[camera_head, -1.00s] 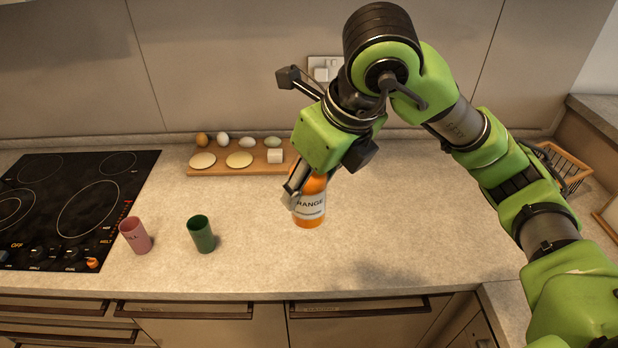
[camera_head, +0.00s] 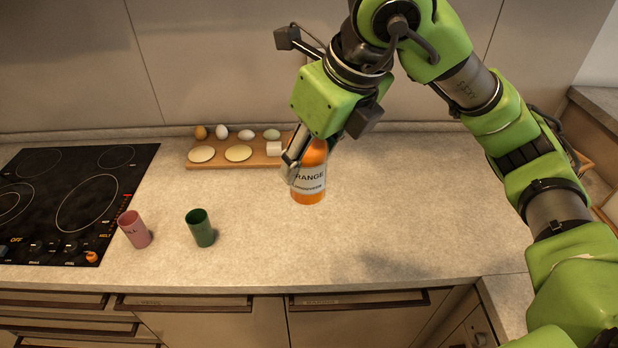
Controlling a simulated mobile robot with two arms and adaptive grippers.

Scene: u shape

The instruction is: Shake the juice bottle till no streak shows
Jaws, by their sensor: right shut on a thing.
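The bottle is nearly upright and appears raised above the counter. Its top is partly hidden by the gripper. No streak can be made out in the juice at this size. My left gripper is not in view.
A pink cup (camera_head: 135,230) and a green cup (camera_head: 201,229) stand on the counter (camera_head: 390,215) left of the bottle. A wooden board (camera_head: 225,163) with several eggs and flat discs lies behind. A black cooktop (camera_head: 70,200) is at the left. The counter right of the bottle is clear.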

